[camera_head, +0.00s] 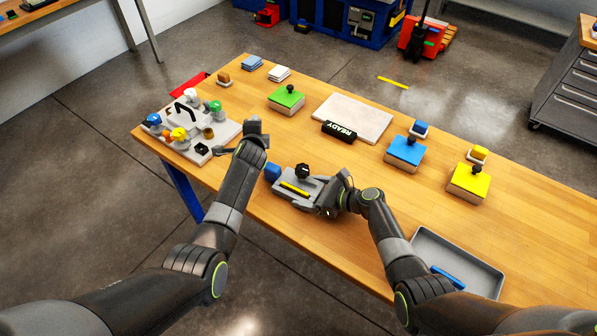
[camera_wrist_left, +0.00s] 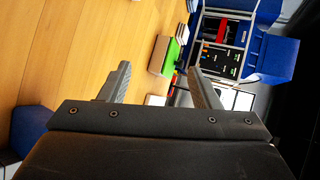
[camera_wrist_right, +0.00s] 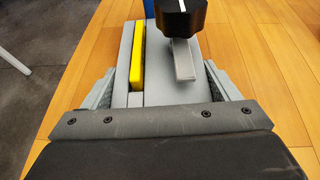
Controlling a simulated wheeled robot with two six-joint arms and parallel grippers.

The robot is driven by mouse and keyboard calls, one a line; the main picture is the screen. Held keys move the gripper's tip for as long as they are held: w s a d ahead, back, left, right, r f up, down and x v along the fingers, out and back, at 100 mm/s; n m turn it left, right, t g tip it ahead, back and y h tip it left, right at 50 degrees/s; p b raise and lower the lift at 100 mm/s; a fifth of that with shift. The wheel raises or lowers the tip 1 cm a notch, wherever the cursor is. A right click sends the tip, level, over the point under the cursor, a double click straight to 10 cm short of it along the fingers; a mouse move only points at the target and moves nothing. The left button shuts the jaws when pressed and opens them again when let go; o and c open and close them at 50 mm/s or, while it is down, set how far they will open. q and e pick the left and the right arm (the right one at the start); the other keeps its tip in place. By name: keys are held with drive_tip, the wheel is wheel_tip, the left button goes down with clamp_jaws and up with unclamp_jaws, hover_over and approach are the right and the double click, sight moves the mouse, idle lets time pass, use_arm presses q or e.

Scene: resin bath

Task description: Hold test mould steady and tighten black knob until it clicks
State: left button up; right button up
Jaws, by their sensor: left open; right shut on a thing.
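The test mould (camera_head: 320,185) is a grey block lying flat near the table's front edge. It carries a yellow strip (camera_head: 294,188) and an upright black knob (camera_head: 303,171) with a white mark on top. In the right wrist view the mould (camera_wrist_right: 165,92) lies between my right fingers, with the black knob (camera_wrist_right: 180,18) at its far end. My right gripper (camera_head: 335,197) is shut on the mould from its right end. My left gripper (camera_head: 253,127) is open and empty, left of and beyond the knob, clear of it. In the left wrist view no mould or knob shows.
A blue block (camera_head: 272,172) stands at the mould's left end. A pale fixture board (camera_head: 222,129) with coloured knobs lies at the far left. Green (camera_head: 286,99), blue (camera_head: 405,154) and yellow (camera_head: 468,184) knobbed blocks stand further back. A grey tray (camera_head: 484,284) lies at right.

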use_arm(q)
drive_tip(key=s+m+t+h, duration=0.1)
drive_tip(key=s+m+t, duration=0.1)
drive_tip(key=m, duration=0.2)
drive_tip(key=m+g+h, duration=0.2)
drive_tip(key=m+h, duration=1.1)
drive_tip(key=m, duration=1)
approach(297, 173)
drive_tip(key=shift+s+a+r, duration=0.35)
drive_tip(key=shift+s+a, duration=0.05)
drive_tip(key=shift+a, duration=0.15)
drive_tip(key=shift+d+g, duration=0.2)
drive_tip(key=shift+g, duration=0.2)
drive_tip(key=x, duration=1.1)
drive_tip(key=shift+w+f, duration=0.1)
drive_tip(key=shift+w, duration=0.15)
